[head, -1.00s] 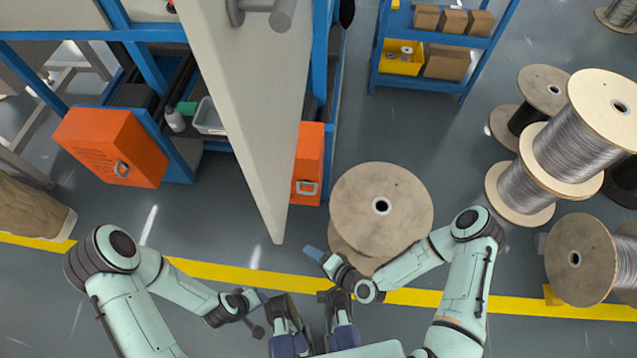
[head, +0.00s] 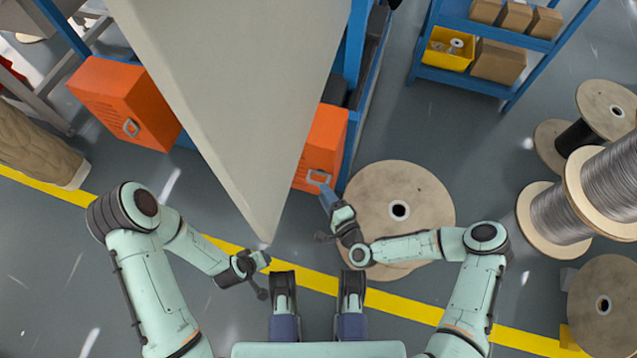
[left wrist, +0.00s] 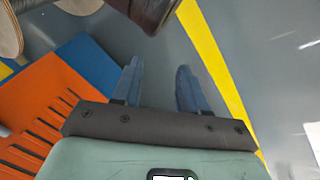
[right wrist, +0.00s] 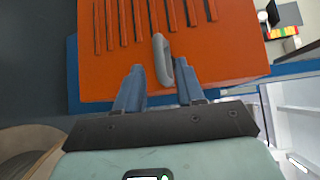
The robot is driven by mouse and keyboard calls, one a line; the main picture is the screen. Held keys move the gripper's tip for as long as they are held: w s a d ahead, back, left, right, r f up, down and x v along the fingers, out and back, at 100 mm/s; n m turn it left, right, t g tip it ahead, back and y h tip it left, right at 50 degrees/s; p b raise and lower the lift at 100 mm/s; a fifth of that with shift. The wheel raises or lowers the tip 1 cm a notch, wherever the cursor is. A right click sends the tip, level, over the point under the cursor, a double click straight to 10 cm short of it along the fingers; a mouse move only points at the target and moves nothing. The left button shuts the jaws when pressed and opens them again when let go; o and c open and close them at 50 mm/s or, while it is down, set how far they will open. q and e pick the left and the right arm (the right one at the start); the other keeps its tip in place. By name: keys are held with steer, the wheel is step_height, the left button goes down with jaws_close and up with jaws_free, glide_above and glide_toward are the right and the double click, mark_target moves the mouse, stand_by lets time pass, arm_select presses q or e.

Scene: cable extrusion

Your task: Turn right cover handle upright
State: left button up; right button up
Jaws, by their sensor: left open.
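The right orange cover (head: 322,140) is partly hidden behind a large beige panel. Its grey loop handle (head: 318,177) lies sideways near the cover's lower edge. My right gripper (head: 326,192) is right at this handle in the head view. In the right wrist view the handle (right wrist: 162,62) reaches between the two blue fingertips (right wrist: 159,72), which are apart on either side of it; contact is not clear. My left gripper (head: 266,260) is open and empty, low beside the panel's tip. The left wrist view shows its two fingers (left wrist: 162,72) apart.
The beige panel (head: 235,90) hangs between my arms and blocks much of the head view. A left orange cover (head: 125,100) with its own handle stands at left. A wooden spool (head: 425,195) lies close beside my right arm.

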mark_target(318, 183)
steer(key=b+x, duration=0.1)
steer(key=x, duration=0.4)
arm_select(q)
steer(key=shift+s+a+f+g, duration=0.2)
steer(key=shift+s+f+g, duration=0.3)
steer(key=shift+s+f, duration=0.75)
